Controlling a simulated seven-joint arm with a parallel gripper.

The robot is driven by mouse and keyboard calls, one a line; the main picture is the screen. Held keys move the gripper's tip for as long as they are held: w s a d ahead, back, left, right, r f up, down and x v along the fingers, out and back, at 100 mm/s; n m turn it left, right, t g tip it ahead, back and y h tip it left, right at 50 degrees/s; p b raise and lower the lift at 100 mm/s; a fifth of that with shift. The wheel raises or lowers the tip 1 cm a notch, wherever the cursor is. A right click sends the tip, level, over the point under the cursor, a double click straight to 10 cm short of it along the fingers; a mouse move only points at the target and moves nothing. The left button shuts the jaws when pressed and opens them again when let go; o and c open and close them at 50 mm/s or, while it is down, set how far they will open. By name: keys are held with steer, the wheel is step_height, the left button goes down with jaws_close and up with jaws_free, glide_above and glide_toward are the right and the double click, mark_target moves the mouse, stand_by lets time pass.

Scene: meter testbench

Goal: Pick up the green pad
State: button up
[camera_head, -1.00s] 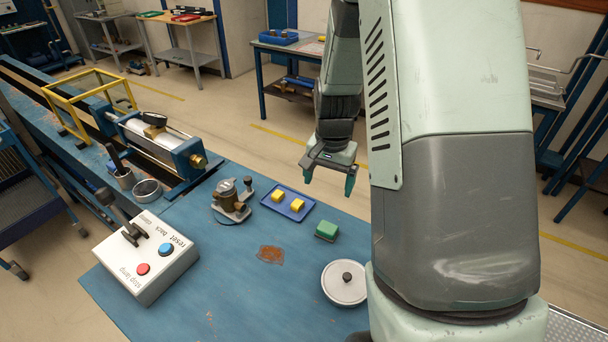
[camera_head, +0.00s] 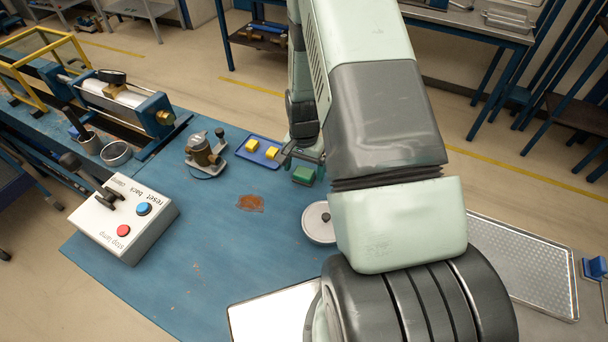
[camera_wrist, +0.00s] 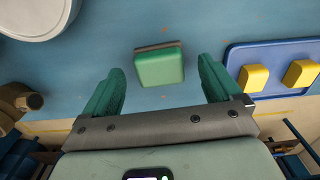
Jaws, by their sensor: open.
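The green pad (camera_head: 304,175) is a small block with a green top and a darker grey-brown layer along one side. It lies on the blue bench top, right of the blue tray. In the wrist view the pad (camera_wrist: 160,67) shows whole, centred between and just beyond my fingertips. My gripper (camera_wrist: 160,82) is open and empty, with its two green fingers either side of the pad's line and not touching it. In the head view my gripper (camera_head: 302,156) is low over the pad and partly hidden by my arm.
A blue tray (camera_head: 261,140) with two yellow blocks lies close beside the pad. A round white lidded pot (camera_head: 318,224) stands nearer the camera. A brown-and-metal device (camera_head: 204,153) and a white button box (camera_head: 123,217) stand to the left. The bench middle is clear apart from a rusty stain.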

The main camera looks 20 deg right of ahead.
mark_target(304, 171)
steer(key=shift+f, duration=0.95)
steer(key=shift+c, duration=0.3)
steer(key=c, duration=1.1)
steer(key=shift+o, duration=0.2)
steer(key=shift+r, duration=0.1)
step_height(304, 171, up, 10)
